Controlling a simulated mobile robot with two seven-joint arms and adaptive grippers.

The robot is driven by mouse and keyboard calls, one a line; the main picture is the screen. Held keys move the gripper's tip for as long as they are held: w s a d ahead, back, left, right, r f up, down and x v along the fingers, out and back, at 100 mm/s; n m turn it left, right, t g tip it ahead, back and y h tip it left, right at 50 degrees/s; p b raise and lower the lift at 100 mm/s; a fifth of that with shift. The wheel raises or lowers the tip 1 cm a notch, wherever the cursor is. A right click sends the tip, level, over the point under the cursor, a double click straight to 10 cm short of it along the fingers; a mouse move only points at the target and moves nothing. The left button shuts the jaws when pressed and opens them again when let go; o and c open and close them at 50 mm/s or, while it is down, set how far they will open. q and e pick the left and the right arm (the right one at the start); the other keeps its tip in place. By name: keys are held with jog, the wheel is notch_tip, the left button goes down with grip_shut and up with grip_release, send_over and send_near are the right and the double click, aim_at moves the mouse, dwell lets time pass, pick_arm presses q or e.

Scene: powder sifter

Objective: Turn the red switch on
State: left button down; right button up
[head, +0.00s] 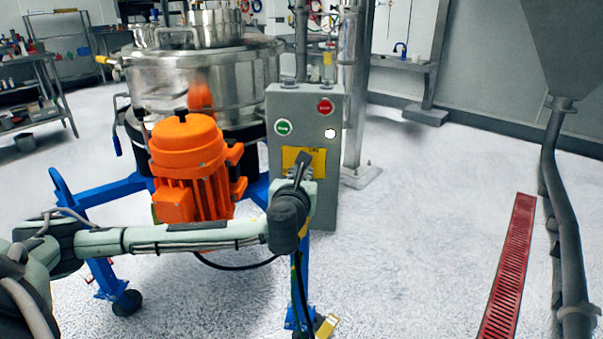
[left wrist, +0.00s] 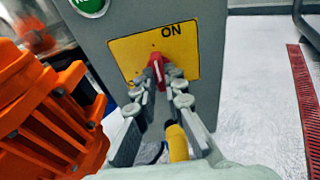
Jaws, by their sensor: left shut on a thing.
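The grey control box (head: 305,110) stands in front of the steel vessel. It carries a yellow plate (head: 290,155) with the word ON, clearer in the left wrist view (left wrist: 188,42). The red switch (left wrist: 154,68) sits on this plate. My left gripper (head: 303,165) is at the plate, and its fingers (left wrist: 158,82) converge on the switch and are shut on it. The switch's far side is hidden by the fingers. In the head view the gripper hides the switch. My right gripper is in neither view.
A green button (head: 283,127) and a red button (head: 325,106) are on the box above the plate. An orange motor (head: 188,165) on a blue wheeled frame (head: 105,190) stands close left. The floor to the right is clear up to a red grate (head: 508,270).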

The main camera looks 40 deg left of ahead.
pick_arm(q)
jog(key=c, duration=1.6)
grip_release()
jog(key=v, duration=1.2)
jog(key=shift+r, duration=0.1)
